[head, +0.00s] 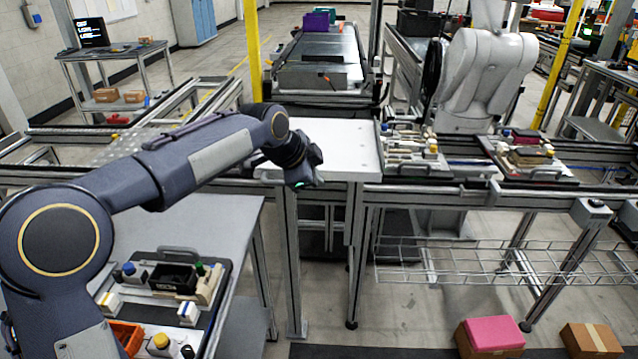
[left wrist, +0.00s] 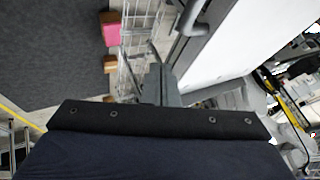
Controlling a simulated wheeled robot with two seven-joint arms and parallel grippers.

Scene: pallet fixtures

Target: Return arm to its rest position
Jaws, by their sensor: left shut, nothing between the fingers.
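My left arm (head: 165,165) reaches in from the left in the head view, raised and stretched toward the middle. My left gripper (head: 308,180) is at its end, pointing down and to the right, in front of the white tabletop (head: 345,140). It holds nothing. In the left wrist view the narrow gripper (left wrist: 159,82) shows shut, beside the pale table edge. My right gripper is not in view.
A pallet fixture (head: 225,265) with parts lies on the grey table at lower left. More fixtures (head: 415,150) stand on the rail at right. A wire shelf (head: 480,258) hangs below it. A pink-topped box (head: 490,335) and a cardboard box (head: 590,340) are on the floor.

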